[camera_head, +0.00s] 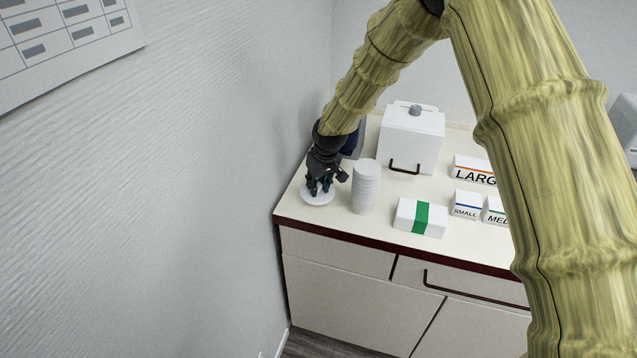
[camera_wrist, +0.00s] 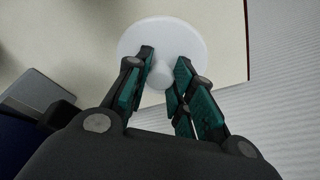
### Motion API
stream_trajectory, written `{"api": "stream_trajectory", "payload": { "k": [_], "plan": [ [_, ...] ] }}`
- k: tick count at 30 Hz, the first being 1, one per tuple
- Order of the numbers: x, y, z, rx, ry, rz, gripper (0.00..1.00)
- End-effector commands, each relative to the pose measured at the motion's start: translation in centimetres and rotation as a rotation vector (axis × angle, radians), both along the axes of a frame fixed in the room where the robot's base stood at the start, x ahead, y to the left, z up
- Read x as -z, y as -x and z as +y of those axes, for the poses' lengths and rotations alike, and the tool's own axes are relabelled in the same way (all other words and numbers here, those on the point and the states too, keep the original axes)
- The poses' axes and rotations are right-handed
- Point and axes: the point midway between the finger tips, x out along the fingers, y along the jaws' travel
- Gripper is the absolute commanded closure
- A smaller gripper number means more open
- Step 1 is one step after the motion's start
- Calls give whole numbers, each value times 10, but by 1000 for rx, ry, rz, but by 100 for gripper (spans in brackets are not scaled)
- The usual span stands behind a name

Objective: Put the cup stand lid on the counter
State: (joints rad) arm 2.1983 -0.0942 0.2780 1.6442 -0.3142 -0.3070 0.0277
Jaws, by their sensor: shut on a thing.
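The cup stand lid (camera_head: 318,198) is a white round disc at the left end of the counter (camera_head: 385,225), in front of the wall. In the wrist view the lid (camera_wrist: 190,38) shows as a white disc with a knob in its middle. My gripper (camera_head: 320,190) is above the lid, pointing down. In the wrist view my gripper (camera_wrist: 164,72) has its green-padded fingers on both sides of the knob, shut on it. The lid looks level, at or just above the counter top; I cannot tell whether it touches.
A stack of white cups (camera_head: 366,187) stands close right of the lid. A white box with a green band (camera_head: 421,216), a white bin with a knob (camera_head: 412,138) and small labelled boxes (camera_head: 466,204) are farther right. The counter's front edge and left wall are near.

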Motion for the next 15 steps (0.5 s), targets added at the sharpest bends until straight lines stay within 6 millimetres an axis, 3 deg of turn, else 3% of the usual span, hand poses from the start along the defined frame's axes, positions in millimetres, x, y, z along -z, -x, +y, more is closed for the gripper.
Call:
{"api": "stream_trajectory", "payload": {
  "k": [15],
  "plan": [
    [13,0,0,0,1,0,100]
  ]
}}
